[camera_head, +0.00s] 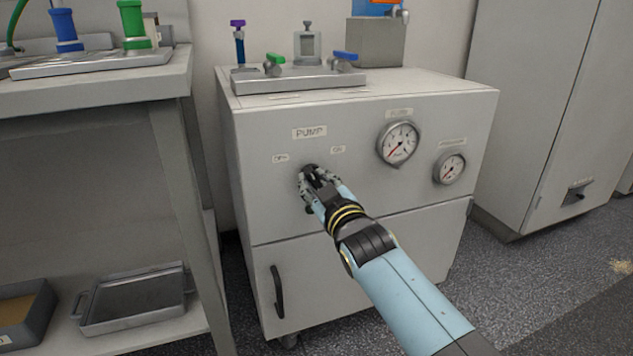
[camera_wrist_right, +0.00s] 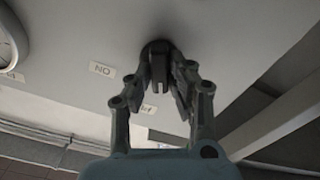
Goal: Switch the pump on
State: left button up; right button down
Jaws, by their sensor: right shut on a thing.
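The pump knob (camera_head: 310,169) is a dark rotary knob on the front of the grey cabinet (camera_head: 258,200), below the PUMP label (camera_head: 309,132). A small OFF label (camera_head: 280,158) is up and left of it, and an ON label (camera_head: 338,149) is up and right. My right gripper (camera_head: 309,181) is shut on the knob and hides much of it. In the right wrist view the knob (camera_wrist_right: 158,62) sits between the fingers of my right gripper (camera_wrist_right: 160,88). Which label the knob points at cannot be told. My left gripper is not in view.
Two round gauges (camera_head: 398,143) (camera_head: 450,168) are on the panel to the right of the knob. Valves and fittings stand on a metal plate (camera_head: 300,80) on top of the cabinet. A bench (camera_head: 100,92) is at the left. The cabinet door has a dark handle (camera_head: 277,291).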

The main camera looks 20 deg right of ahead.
jog(key=m+p, duration=0.3)
jog(key=m, duration=0.3)
jog(key=shift+r+p, duration=0.2)
jog(key=shift+p, duration=0.15)
jog(key=m+p, duration=0.1)
jog(key=m, duration=0.1)
jog(key=shift+d+m, duration=0.1)
jog(key=shift+m, duration=0.3)
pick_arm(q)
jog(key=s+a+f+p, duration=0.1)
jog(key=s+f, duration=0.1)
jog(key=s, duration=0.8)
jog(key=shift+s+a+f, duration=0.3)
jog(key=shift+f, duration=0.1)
pick_arm(e)
jog(key=shift+f+m, duration=0.25)
jog(key=shift+m, duration=1.15)
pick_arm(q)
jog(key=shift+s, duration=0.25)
